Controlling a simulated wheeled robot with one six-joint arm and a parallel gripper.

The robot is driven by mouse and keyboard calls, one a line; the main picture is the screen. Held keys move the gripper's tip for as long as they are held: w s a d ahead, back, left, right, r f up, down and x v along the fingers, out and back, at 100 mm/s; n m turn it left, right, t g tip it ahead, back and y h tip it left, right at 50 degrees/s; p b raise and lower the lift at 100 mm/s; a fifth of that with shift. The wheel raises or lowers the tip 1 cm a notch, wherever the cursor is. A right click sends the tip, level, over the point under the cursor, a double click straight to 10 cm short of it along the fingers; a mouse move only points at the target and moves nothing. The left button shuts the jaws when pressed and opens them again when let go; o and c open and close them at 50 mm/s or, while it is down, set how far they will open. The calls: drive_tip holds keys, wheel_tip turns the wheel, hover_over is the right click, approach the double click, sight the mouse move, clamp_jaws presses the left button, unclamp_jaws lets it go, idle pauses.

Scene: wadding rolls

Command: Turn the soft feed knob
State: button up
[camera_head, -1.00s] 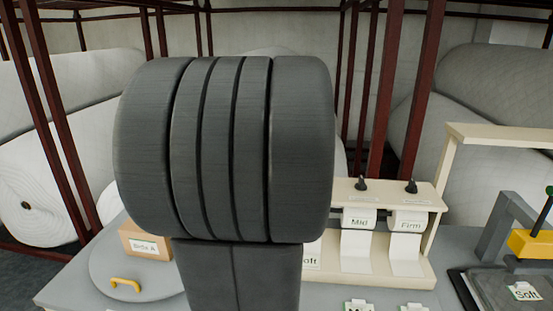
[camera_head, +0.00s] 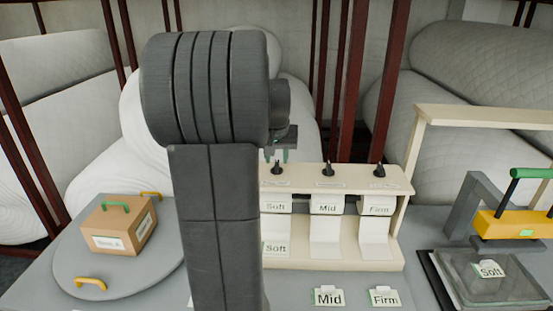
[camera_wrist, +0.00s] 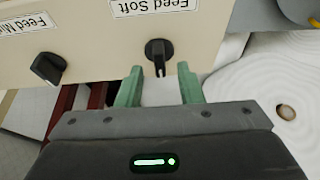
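The soft feed knob (camera_wrist: 158,52) is a small black knob on the cream panel, beside the label "Feed Soft" (camera_wrist: 155,6) in the wrist view. In the head view the soft knob (camera_head: 277,168) stands on top of the cream dispenser (camera_head: 395,258), leftmost of three. My gripper (camera_wrist: 158,85) is open, with its green fingers apart on either side of the knob's lower end in the wrist view. No contact with the knob shows. In the head view my gripper (camera_head: 277,154) is just above the soft knob, partly hidden by my arm.
The mid knob (camera_head: 328,169) and firm knob (camera_head: 379,170) stand to the right. A cardboard box (camera_head: 118,225) sits on a round turntable (camera_head: 75,270) at left. A yellow press (camera_head: 505,223) stands at right. Large white rolls (camera_head: 480,60) lie behind.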

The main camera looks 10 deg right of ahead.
drive_tip(key=shift+x, duration=1.05)
clamp_jaws()
